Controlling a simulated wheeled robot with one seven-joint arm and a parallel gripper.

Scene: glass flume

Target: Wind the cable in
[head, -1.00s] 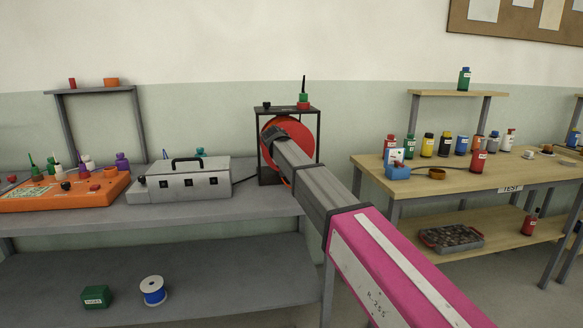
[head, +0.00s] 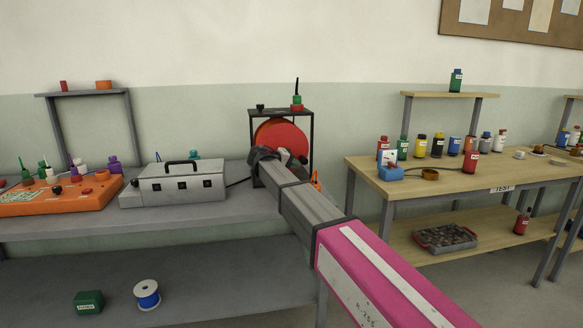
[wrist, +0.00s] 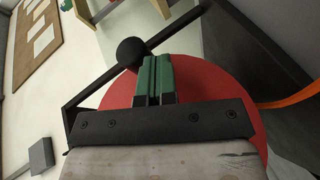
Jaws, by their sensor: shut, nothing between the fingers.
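The cable reel's red drum (head: 281,133) stands in a black frame (head: 312,122) at the right end of the grey bench. It fills the middle of the wrist view as a red disc (wrist: 225,85). My gripper (wrist: 154,60) has its green-padded fingers shut and empty, in front of the drum. A round black knob (wrist: 130,52) lies just beside the fingertips; I cannot tell whether they touch. An orange strand, apparently the cable (wrist: 285,100), runs off at the right of the wrist view. In the head view my arm hides the drum's lower part and the fingers.
A grey box (head: 180,184) with a black handle and an orange tray (head: 60,196) stand left of the reel on the grey bench (head: 150,222). A wooden table (head: 470,181) with bottles stands to the right, across a gap.

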